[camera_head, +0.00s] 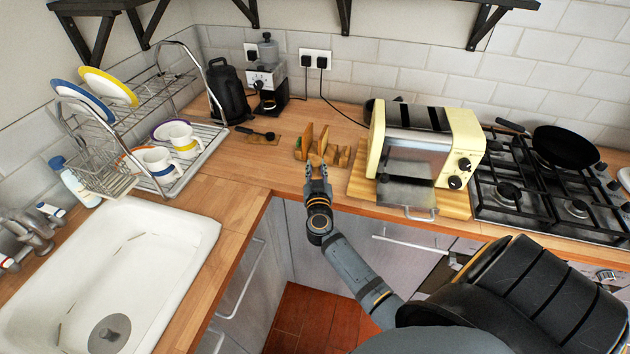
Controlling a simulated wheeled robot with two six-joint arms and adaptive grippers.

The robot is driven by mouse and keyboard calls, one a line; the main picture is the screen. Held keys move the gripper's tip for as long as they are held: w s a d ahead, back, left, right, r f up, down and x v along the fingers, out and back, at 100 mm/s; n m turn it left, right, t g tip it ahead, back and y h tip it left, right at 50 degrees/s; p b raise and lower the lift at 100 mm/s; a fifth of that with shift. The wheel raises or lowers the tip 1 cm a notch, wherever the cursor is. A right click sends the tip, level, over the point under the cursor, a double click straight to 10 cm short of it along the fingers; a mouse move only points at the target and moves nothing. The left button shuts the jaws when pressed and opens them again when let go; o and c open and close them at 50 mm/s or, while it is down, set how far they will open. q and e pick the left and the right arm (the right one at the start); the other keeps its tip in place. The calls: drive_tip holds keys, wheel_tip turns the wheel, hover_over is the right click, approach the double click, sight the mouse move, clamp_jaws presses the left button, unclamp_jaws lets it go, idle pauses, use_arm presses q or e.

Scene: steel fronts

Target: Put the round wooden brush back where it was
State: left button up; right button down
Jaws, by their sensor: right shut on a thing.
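I cannot tell whether the brush touches the holder or the counter. My left gripper is not in view.
A cream toaster oven (460,135) stands on a wooden board to the right, beside a gas hob with a black pan (565,147). A dish rack (205,140) and white sink (195,235) are left. Bare counter (245,172) lies left of the gripper. A coffee grinder (268,80) stands behind.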

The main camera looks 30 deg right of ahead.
sight(315, 177)
drive_tip(key=shift+w+d+f, duration=0.2)
drive_tip(key=shift+w+f, duration=0.3)
drive_tip(key=shift+f, duration=0.1)
drive_tip(key=f+b, duration=0.1)
drive_tip(key=f, duration=0.1)
drive_tip(key=f+b, duration=0.1)
drive_tip(key=shift+w+d+f, duration=0.15)
drive_tip(key=shift+w+f, duration=0.05)
drive_tip(key=shift+f, duration=0.15)
drive_tip(key=c, duration=1.1)
unclamp_jaws()
drive_tip(key=shift+f, duration=0.1)
drive_tip(key=shift+c, duration=0.2)
